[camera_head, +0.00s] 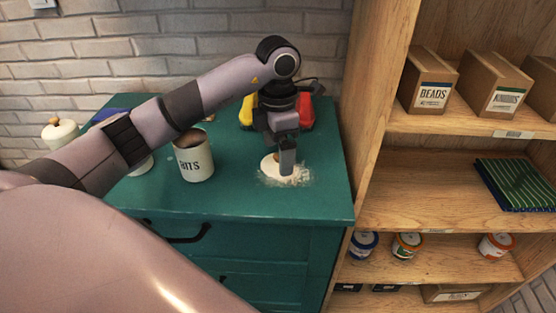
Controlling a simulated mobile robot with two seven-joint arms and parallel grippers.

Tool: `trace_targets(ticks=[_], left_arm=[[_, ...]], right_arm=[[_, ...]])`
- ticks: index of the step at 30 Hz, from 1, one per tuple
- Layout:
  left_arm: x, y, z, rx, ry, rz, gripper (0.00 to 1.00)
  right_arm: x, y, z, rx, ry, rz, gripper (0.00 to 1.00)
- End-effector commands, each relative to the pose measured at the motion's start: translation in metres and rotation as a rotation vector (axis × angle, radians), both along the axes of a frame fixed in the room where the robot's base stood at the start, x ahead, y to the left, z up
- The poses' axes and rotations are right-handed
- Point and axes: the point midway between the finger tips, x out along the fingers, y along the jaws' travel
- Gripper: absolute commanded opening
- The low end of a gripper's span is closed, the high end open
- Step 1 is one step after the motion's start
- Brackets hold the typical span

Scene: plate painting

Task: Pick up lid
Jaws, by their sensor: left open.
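A pale round lid with a brown knob (269,165) lies on the green cabinet top (235,198), with white powder scattered around its right side. My left gripper (287,160) points down directly over the lid's right part and is open; its fingers hide part of the lid. Whether the fingers touch the lid I cannot tell. A white canister labelled "BITS" (194,160) stands uncovered to the left of the lid. Another pale lid with a knob (60,133) shows at the far left, partly behind my arm. My right gripper is not in view.
Red and yellow items (247,110) stand behind the gripper near the wall. A wooden shelf (385,150) rises right of the cabinet, holding boxes (430,82), small tubs (407,245) and a green striped stack (515,184). The cabinet top's front right is clear.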

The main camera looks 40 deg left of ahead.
Motion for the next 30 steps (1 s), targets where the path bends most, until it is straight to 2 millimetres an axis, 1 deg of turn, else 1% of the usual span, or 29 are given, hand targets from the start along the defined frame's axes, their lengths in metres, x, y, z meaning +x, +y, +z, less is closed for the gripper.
trace_targets(ticks=[1, 4, 11, 12, 14, 15, 17, 18, 21, 30], left_arm=[[0.000, 0.000, -0.007, 0.000, 0.003, 0.001, 0.95], [0.000, 0.001, -0.014, 0.001, 0.001, 0.001, 0.95], [0.000, 0.001, -0.015, 0.001, -0.001, 0.001, 0.95], [0.000, 0.001, -0.015, 0.001, -0.001, 0.001, 0.82], [0.000, 0.001, -0.015, 0.001, -0.001, 0.001, 0.62], [0.000, 0.001, -0.015, 0.001, -0.001, 0.001, 0.49], [0.000, 0.001, -0.015, 0.000, 0.000, 0.001, 0.30], [0.000, 0.001, -0.015, 0.001, 0.001, 0.001, 0.24], [-0.001, 0.001, -0.016, 0.001, 0.003, 0.000, 0.19], [-0.002, 0.001, -0.019, 0.003, 0.010, 0.000, 0.18]], right_arm=[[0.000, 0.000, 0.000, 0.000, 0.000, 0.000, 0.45], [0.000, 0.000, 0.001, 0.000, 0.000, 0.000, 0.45], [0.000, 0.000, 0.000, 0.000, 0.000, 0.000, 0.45], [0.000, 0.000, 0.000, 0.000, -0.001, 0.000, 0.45], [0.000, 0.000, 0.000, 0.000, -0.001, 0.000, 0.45], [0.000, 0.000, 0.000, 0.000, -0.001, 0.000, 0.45], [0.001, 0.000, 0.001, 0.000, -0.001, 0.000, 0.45], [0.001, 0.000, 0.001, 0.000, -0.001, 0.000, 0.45], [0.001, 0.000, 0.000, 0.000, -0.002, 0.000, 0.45], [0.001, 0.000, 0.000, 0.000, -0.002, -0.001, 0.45]])
